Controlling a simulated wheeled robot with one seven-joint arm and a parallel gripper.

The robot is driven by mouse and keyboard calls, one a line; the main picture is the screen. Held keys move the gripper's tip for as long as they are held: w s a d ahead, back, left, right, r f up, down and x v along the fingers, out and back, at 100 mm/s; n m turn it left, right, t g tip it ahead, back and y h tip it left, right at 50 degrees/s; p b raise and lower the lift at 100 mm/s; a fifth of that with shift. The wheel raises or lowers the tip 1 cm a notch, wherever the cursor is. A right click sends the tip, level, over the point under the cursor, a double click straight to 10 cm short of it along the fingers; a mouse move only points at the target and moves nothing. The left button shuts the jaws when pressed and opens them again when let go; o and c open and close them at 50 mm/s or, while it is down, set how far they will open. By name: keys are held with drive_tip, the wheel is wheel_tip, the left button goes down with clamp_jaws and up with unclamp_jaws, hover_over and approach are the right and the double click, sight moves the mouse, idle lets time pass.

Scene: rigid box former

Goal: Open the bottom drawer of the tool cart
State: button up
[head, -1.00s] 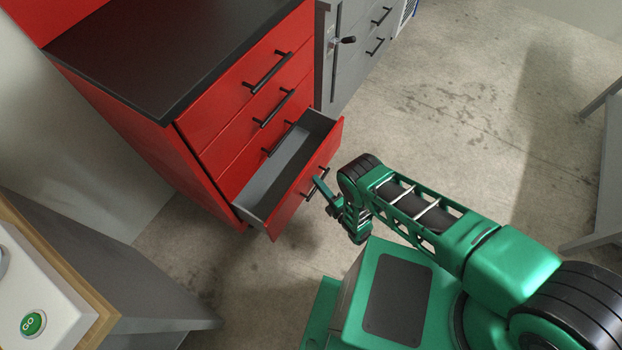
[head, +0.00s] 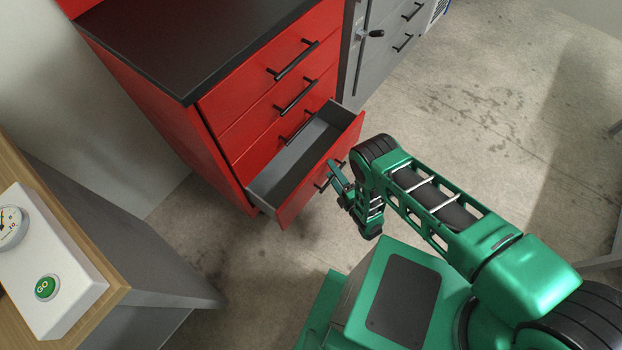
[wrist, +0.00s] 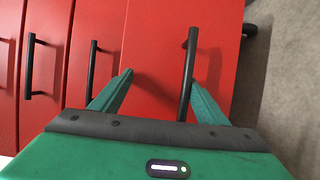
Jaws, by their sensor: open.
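The red tool cart (head: 185,150) with a black top stands at the upper left in the head view. Its bottom drawer (head: 292,160) is pulled well out, showing an empty grey inside. My gripper (head: 336,178) is at the front of that drawer, by its black handle. In the wrist view my gripper (wrist: 160,88) is open. The bottom drawer's handle (wrist: 188,75) lies between the two green fingers, nearer the right finger. The drawers above are shut, with their black handles (head: 296,96) in a row.
A grey cabinet (head: 372,60) stands beside the cart. A wood-topped bench (head: 115,275) with a white box and green GO button (head: 46,287) is at the lower left. Concrete floor (head: 480,120) is clear to the right.

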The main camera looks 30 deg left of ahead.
sight(307, 181)
drive_tip(key=o, duration=0.8)
drive_tip(key=shift+y, duration=0.3)
drive_tip(key=s+a+r, duration=0.3)
drive_tip(key=shift+s+r, duration=0.1)
drive_tip(key=shift+s, duration=0.2)
drive_tip(key=s+a+r, duration=0.1)
drive_tip(key=s, duration=0.1)
drive_tip(key=s+a+r, duration=0.1)
drive_tip(key=s+r, duration=0.1)
drive_tip(key=s+a+r, duration=0.1)
drive_tip(key=s, duration=0.1)
drive_tip(key=shift+r, duration=0.2)
drive_tip(key=shift+c, duration=1.3)
drive_tip(key=shift+s+f, duration=0.1)
drive_tip(key=c, duration=1.1)
drive_tip(key=shift+d, duration=0.15)
drive_tip(key=shift+f, duration=0.1)
